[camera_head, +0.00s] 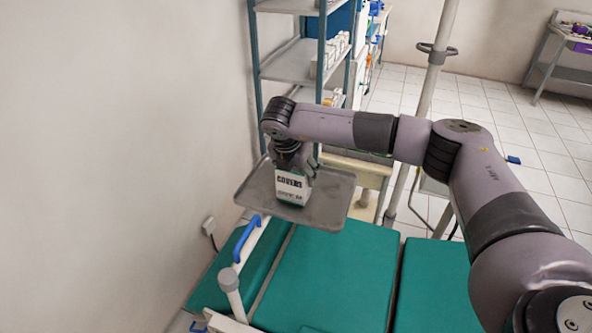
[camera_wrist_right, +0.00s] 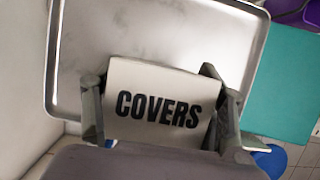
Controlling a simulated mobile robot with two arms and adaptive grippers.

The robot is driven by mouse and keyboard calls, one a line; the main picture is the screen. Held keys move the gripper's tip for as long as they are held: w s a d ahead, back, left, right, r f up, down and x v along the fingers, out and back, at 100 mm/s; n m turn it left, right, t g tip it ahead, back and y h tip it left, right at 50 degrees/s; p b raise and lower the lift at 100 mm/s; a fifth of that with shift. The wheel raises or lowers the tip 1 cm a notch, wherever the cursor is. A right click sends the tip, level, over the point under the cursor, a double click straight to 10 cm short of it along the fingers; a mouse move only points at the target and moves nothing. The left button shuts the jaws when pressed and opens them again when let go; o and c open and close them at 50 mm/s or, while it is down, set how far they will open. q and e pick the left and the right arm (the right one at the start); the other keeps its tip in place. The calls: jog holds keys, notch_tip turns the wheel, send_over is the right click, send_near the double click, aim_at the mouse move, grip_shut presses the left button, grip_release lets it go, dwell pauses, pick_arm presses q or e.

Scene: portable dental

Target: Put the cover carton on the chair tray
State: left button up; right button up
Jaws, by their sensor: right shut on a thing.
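The cover carton (camera_head: 291,187) is a small white box with a green lower band, lettered COVERS. It is at the chair tray, over its middle in the head view. The chair tray (camera_head: 334,205) is a grey metal tray with a raised rim, and its bare surface also shows in the right wrist view (camera_wrist_right: 150,30). My right gripper (camera_head: 296,165) is shut on the carton (camera_wrist_right: 160,105), with one finger on each side. I cannot tell whether the carton's base touches the tray. My left gripper is not in view.
The teal dental chair (camera_head: 330,275) lies below the tray, with a blue handle (camera_head: 246,238) at its left. A metal shelf rack (camera_head: 290,65) with white boxes stands behind. A pale pole (camera_head: 437,55) rises right of the tray. The wall is close on the left.

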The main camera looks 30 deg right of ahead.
jog(key=shift+f, duration=0.3)
jog(key=o, duration=1.2)
jog(key=shift+o, duration=0.2)
jog(key=shift+r, duration=0.1)
jog(key=b+v, duration=0.3)
jog(key=v, duration=0.9)
jog(key=shift+b, duration=0.4)
